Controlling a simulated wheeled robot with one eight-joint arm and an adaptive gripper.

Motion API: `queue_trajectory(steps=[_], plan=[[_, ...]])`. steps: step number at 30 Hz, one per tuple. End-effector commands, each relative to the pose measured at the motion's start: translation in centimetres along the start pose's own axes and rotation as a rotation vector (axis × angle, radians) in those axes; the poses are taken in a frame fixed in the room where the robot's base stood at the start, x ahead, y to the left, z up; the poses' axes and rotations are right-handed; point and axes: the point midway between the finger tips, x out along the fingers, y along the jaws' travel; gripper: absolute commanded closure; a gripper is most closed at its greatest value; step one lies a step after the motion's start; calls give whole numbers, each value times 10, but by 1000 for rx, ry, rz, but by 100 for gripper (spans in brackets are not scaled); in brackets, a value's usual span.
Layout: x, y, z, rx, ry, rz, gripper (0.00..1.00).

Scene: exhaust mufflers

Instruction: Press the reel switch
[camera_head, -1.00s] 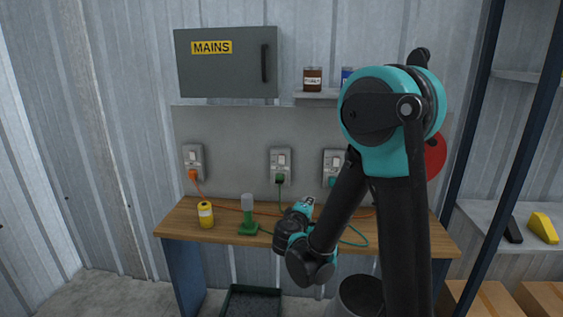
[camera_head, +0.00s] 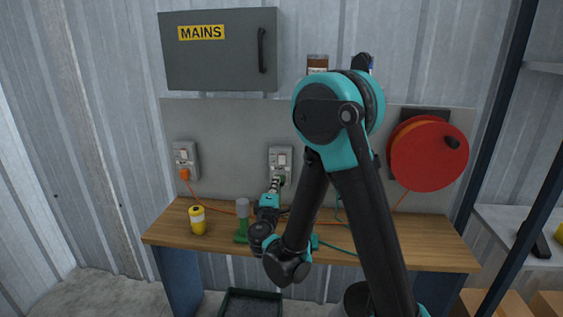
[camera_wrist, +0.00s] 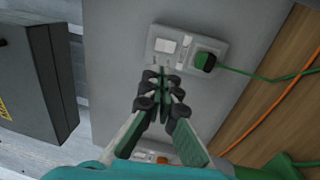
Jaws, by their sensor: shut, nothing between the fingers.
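Three wall sockets with switches feature here. The left one (camera_head: 186,158) has an orange plug and cable. The middle one (camera_head: 279,160) has a green plug and also shows in the wrist view (camera_wrist: 166,46). The third is hidden behind my arm. The red reel (camera_head: 430,154) hangs on the right of the panel, with an orange cable below it. My gripper (camera_head: 275,184) is shut and empty, in front of the lower part of the middle socket. In the wrist view its fingertips (camera_wrist: 160,76) point at that socket's switch side. I cannot tell whether they touch it.
A grey MAINS box (camera_head: 220,50) is above the sockets. The wall between the left and middle sockets is clear.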

Motion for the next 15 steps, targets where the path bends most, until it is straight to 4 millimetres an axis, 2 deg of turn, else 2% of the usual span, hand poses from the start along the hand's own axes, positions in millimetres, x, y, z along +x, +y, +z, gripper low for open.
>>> queue_trajectory(steps=[8,15], plan=[[9,0,1,0,-3,-1,100],[50,0,2,0,-5,-1,100]])
